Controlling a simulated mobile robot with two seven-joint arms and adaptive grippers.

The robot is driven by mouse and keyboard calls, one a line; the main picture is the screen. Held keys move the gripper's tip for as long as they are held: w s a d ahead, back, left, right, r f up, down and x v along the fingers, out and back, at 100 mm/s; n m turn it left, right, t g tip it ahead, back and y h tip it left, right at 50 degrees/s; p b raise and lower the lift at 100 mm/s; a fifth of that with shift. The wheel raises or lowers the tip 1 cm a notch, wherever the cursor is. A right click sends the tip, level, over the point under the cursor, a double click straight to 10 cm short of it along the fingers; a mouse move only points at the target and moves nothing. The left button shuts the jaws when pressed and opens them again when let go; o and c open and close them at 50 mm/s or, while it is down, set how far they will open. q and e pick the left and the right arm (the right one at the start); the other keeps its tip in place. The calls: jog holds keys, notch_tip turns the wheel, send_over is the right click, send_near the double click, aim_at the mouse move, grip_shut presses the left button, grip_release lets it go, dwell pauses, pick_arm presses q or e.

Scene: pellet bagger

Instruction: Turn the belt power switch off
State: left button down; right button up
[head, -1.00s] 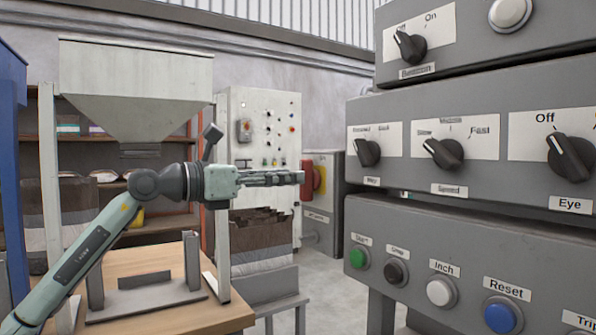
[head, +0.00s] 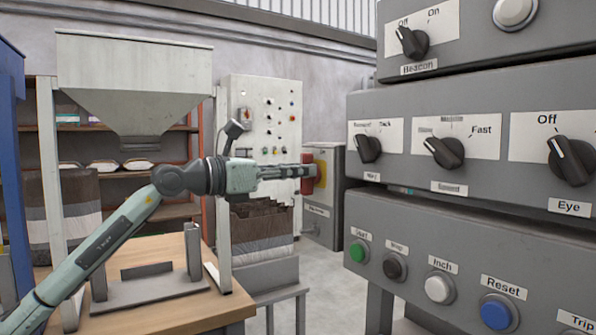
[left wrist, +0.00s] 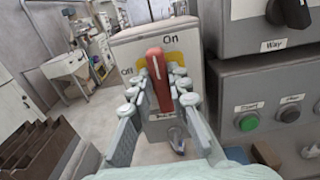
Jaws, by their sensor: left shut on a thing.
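The belt power switch is a red handle (left wrist: 159,80) on a yellow plate, on the front of a grey box (head: 325,222). In the left wrist view the handle stands nearly upright, its top toward the upper "On" label, leaning slightly left. A second label sits at the plate's left. My left gripper (left wrist: 160,86) is shut on the red handle, with fingers on both sides of it. In the head view the left gripper (head: 309,171) reaches the switch from the left and partly hides it. My right gripper is in neither view.
A large grey control panel with knobs (head: 443,153) and push buttons (head: 440,288) stands close on the right. A hopper (head: 135,85) and a wooden table (head: 180,300) are at left. A white cabinet (head: 262,135) stands behind. A bin of brown bags (head: 262,232) lies below the arm.

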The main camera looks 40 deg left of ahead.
pick_arm(q)
jog(key=shift+n, duration=0.3)
jog(key=shift+w+a+f+n+p, duration=0.15)
jog(key=shift+n+p, duration=0.5)
jog(key=shift+n, duration=2.3)
jog(key=shift+a+f+n+p, duration=0.15)
jog(key=shift+n+p, duration=0.5)
jog(key=shift+n, duration=2.25)
jog(key=shift+w+a+f+n+p, duration=0.15)
jog(key=shift+n+p, duration=0.5)
jog(key=shift+n, duration=2.3)
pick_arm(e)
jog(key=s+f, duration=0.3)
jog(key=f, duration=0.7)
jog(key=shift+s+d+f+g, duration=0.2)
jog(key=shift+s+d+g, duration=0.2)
pick_arm(q)
jog(key=shift+s+d, duration=0.1)
jog(key=c, duration=1.4)
grip_release()
jog(key=shift+c, duration=0.2)
